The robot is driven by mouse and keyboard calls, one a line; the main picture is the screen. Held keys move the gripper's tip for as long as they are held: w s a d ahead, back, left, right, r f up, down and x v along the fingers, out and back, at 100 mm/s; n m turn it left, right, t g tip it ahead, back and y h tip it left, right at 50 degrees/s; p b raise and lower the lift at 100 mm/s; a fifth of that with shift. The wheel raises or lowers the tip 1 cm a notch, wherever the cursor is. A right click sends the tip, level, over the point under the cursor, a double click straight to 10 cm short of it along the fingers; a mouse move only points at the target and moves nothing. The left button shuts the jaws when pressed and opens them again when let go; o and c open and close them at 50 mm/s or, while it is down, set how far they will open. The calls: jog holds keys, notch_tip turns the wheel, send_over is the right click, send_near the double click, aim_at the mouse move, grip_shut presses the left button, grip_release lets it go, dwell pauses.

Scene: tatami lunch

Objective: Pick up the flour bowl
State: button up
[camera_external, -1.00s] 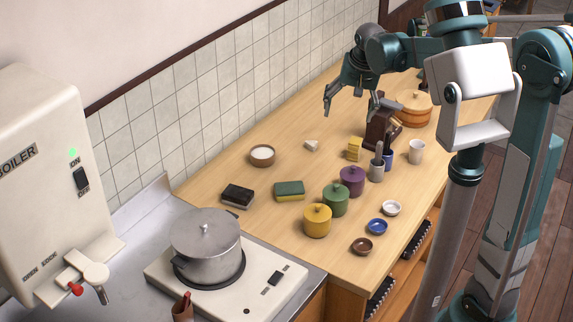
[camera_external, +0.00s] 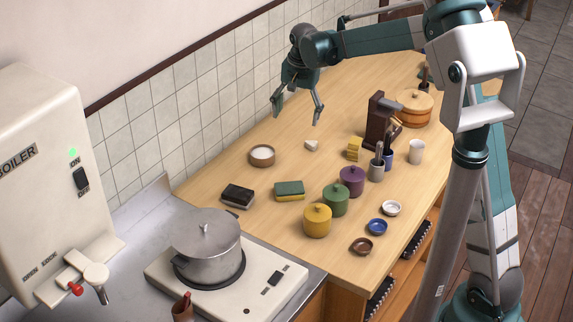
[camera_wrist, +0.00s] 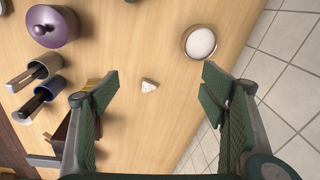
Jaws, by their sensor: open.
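The flour bowl (camera_external: 262,156) is a small brown bowl filled with white flour, standing on the wooden counter near the tiled wall. In the wrist view the flour bowl (camera_wrist: 200,43) is at the upper right, ahead of the fingers and apart from them. My gripper (camera_external: 297,112) is open and empty, above the counter and to the upper right of the bowl in the external view. Its two fingers (camera_wrist: 158,88) show spread apart in the wrist view, with a small white triangular piece (camera_wrist: 149,85) on the counter between them in the picture.
A black sponge (camera_external: 238,195) and a green-yellow sponge (camera_external: 289,190) lie in front of the bowl. Yellow, green and purple lidded pots (camera_external: 335,198) stand to the right. A dark wooden stand (camera_external: 380,122) is right of my gripper. The tiled wall (camera_external: 215,110) runs close behind the bowl.

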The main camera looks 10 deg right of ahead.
jog(key=m+g+p, duration=0.1)
jog(key=m+p, duration=0.1)
send_over(262, 153)
jog(key=f, duration=1)
jog(key=shift+s+d+f, duration=0.15)
jog(key=shift+s+f, duration=0.05)
jog(key=shift+f, duration=0.2)
jog(key=shift+f, duration=0.15)
jog(key=shift+f, duration=1.2)
jog(key=shift+f, duration=0.1)
jog(key=shift+w+f, duration=0.1)
jog(key=shift+f, duration=2.4)
jog(key=c, duration=1.2)
